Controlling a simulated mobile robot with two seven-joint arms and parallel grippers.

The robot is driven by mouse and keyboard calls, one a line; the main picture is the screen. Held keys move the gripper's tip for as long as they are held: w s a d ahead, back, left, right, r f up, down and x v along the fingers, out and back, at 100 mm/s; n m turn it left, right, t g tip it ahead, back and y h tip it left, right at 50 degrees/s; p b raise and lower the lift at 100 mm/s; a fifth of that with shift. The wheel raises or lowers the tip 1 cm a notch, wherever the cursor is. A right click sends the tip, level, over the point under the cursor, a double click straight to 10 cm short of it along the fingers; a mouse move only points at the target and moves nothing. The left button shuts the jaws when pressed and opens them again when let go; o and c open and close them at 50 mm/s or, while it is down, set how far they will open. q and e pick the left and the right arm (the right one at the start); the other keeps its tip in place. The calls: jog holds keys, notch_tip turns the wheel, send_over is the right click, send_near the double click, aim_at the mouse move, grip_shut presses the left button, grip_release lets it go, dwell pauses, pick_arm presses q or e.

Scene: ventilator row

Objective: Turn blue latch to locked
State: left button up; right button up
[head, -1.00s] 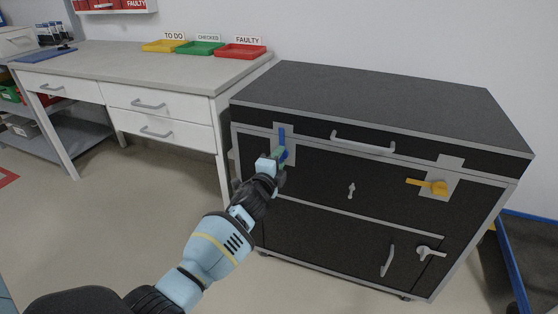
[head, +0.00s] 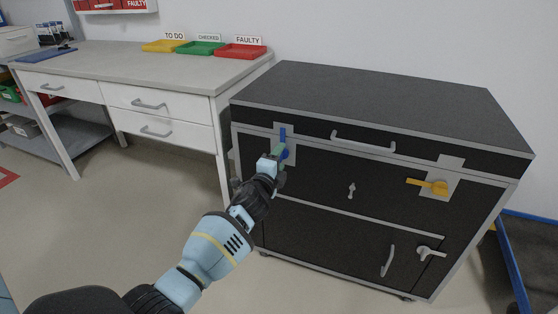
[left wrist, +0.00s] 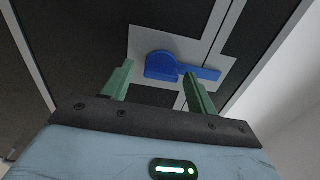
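The blue latch (head: 283,137) is on the upper left front of the black case, its handle standing upright in the head view. In the left wrist view the blue latch (left wrist: 165,66) shows a round hub and a straight handle on a light plate. My left gripper (head: 280,151) is just in front of the latch and partly hides its hub. In the wrist view its two green fingers (left wrist: 158,82) are apart, with nothing gripped between them. The hub lies beyond the gap and the handle passes beyond the right fingertip; contact cannot be told. My right gripper is not in view.
The black case (head: 380,95) also has a yellow latch (head: 430,186) lying sideways, a top handle (head: 363,143) and a grey lower latch (head: 431,253). A workbench (head: 150,66) with yellow, green and red trays stands at left. A blue-edged cart (head: 512,265) is at right.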

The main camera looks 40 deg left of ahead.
pick_arm(q)
jog(key=p+v, duration=0.2)
jog(key=v, duration=0.5)
jog(key=shift+s, duration=0.4)
jog(key=shift+d, duration=0.1)
